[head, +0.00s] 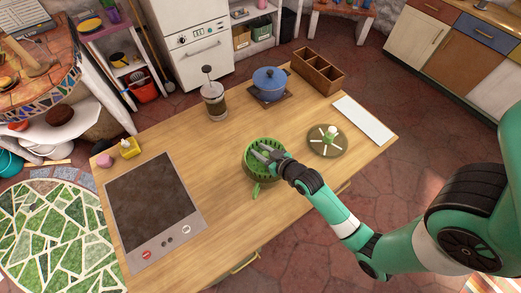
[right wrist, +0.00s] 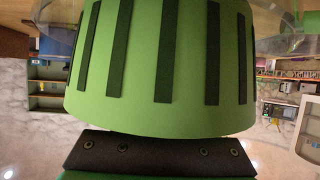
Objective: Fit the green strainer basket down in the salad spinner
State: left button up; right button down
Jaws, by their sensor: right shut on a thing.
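The green strainer basket (head: 257,146) is a round slotted tub at the middle of the wooden counter. My right gripper (head: 267,155) reaches in from the right and is shut on it. In the right wrist view the basket's slotted green wall (right wrist: 180,70) fills the middle, close to the dark gripper part. A clear curved rim, seemingly the salad spinner's bowl (right wrist: 292,40), shows around the basket there; I cannot tell how deep the basket sits in it. In the head view the bowl is mostly hidden under the basket and gripper. My left gripper is not in view.
A round olive lid-like disc (head: 327,152) with a pale cross lies right of the basket. A dark cooktop (head: 153,205) is at left.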

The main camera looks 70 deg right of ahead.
jog(key=shift+f+b, duration=2.25)
jog(key=shift+f, duration=0.65)
dwell(0.9)
jog(key=shift+c, duration=2.4)
grip_release()
jog(key=p+v, duration=0.2)
jog(key=v, duration=0.9)
jog(key=shift+s+a+r, duration=0.1)
jog(key=shift+s+r, duration=0.1)
